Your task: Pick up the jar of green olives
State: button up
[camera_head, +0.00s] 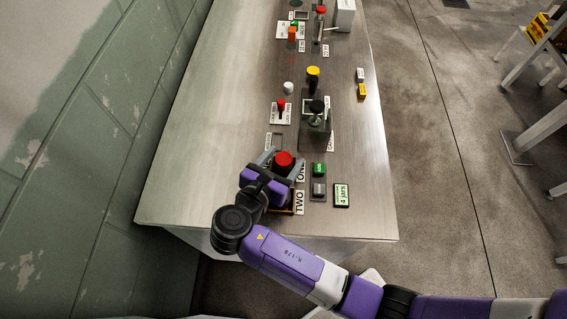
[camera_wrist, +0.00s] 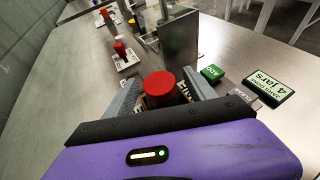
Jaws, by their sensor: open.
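A round red-topped thing (camera_head: 283,159), perhaps the lid of a jar, stands near the front of the steel table. It also shows from above in the wrist view (camera_wrist: 160,86). Its sides are mostly hidden, so I cannot see whether green olives are inside. My gripper (camera_head: 284,162) is open, with one grey finger on each side of the red top. In the wrist view my gripper (camera_wrist: 162,78) also has its fingers spread around it. I cannot tell whether either finger touches it.
A dark metal stand (camera_head: 315,130) with a black knob is just behind. A green block (camera_head: 319,169), a grey block (camera_head: 319,188) and a "4 jars" sign (camera_head: 342,194) are to the right. A red knob (camera_head: 281,104) is farther back. The table's right side is mostly clear.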

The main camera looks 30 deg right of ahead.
grip_shut()
dwell(0.3)
